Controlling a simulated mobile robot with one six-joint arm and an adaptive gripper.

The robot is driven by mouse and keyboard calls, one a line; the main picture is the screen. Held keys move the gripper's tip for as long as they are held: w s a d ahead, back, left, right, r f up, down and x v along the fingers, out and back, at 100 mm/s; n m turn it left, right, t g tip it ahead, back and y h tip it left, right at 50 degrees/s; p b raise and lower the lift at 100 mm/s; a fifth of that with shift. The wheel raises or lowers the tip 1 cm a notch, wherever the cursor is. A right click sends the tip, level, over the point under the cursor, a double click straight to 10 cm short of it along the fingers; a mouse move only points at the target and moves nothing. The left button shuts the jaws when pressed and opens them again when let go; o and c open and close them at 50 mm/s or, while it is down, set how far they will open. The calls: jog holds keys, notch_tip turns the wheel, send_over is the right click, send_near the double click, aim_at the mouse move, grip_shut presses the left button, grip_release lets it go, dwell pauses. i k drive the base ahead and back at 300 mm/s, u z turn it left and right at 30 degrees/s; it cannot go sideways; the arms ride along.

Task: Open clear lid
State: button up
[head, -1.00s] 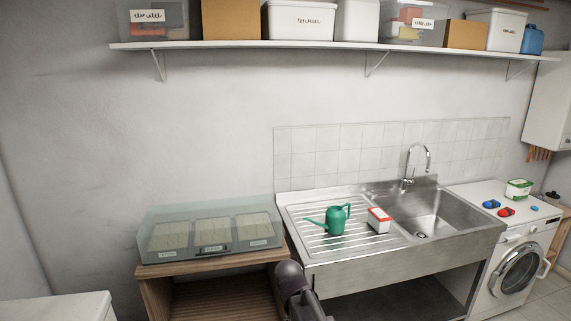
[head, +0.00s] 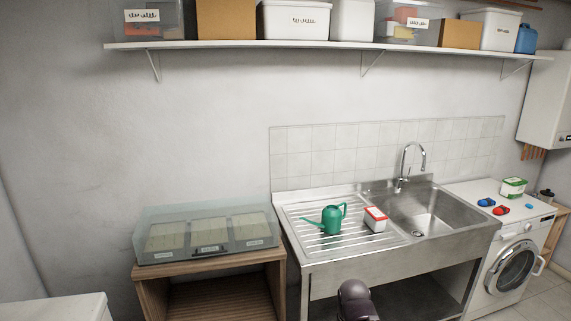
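A low box with a clear lid (head: 205,213) stands on the wooden bench at the left. The lid looks shut, sloping down toward the front. Through it I see three compartments with pale contents and small labels on the front. A dark handle or latch (head: 208,250) sits at the middle of the front. Only a dark rounded part of my arm shows at the bottom, in front of the sink unit. My gripper is out of the frame.
The wooden bench (head: 210,268) has an open shelf below. To its right is a steel sink unit (head: 340,252) with a green watering can (head: 332,219) and a red-and-white box (head: 375,219) on the drainer. A wall shelf (head: 300,47) with bins runs above. A white surface (head: 60,308) is at lower left.

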aim_at(273, 220)
jog(key=u, duration=0.25)
jog(key=i, duration=0.95)
jog(key=z, duration=0.2)
